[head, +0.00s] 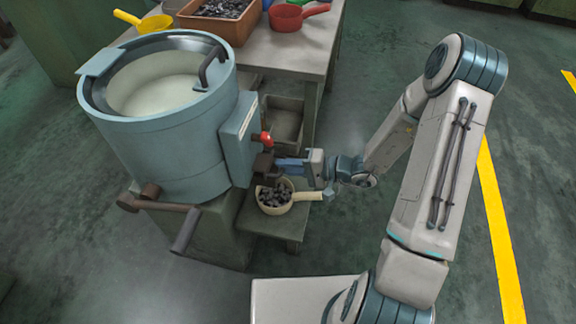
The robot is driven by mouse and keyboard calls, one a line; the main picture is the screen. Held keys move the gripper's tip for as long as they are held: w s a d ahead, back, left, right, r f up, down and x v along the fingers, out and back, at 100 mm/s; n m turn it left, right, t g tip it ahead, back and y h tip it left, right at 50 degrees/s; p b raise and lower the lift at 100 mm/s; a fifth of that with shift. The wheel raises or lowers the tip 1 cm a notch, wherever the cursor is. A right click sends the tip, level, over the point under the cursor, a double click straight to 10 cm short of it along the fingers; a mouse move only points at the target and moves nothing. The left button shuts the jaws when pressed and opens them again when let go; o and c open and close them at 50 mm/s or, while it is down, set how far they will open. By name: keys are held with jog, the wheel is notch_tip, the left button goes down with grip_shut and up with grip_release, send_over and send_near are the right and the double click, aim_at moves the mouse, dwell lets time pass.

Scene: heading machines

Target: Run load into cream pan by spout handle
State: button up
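The cream pan (290,206) rests on a low shelf at the machine's side, its handle pointing right. Dark small pieces (273,196) lie in it. The dark spout (263,165) sticks out of the machine just above the pan. A red knob (266,139) sits above the spout; it may be the spout handle. My gripper (279,162) reaches in from the right, its blue fingers level with the spout and just below the knob. The fingertips overlap the spout area, so I cannot tell whether they are open or shut on anything.
The blue-grey drum (160,135) stands at left with pale contents and a crank (185,232) in front. Behind is a table (290,55) with an orange bin (218,22), a red pan (290,15) and a yellow pan (150,22). Floor at right is clear.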

jog(key=shift+d, duration=0.2)
jog(key=p+v, duration=0.1)
jog(key=v, duration=1.2)
jog(key=shift+s+d, duration=0.15)
jog(key=shift+d, duration=0.1)
jog(key=shift+r, duration=0.15)
jog(key=s+r+n+h+p, duration=0.1)
jog(key=s+r+h+p, duration=0.3)
jog(key=r, duration=0.8)
jog(key=s+r+n+h+p, duration=0.1)
jog(key=s+r+h+p, duration=0.4)
jog(key=r+p, duration=0.3)
jog(key=s+r+g+h+p, duration=0.1)
jog(key=s+r+h+p, duration=0.3)
jog(key=r, duration=1.3)
jog(key=h+p, duration=0.2)
jog(key=shift+s+n+p, duration=0.2)
jog(key=shift+n+p, duration=0.1)
jog(key=shift+n, duration=0.1)
jog(key=shift+o, duration=0.3)
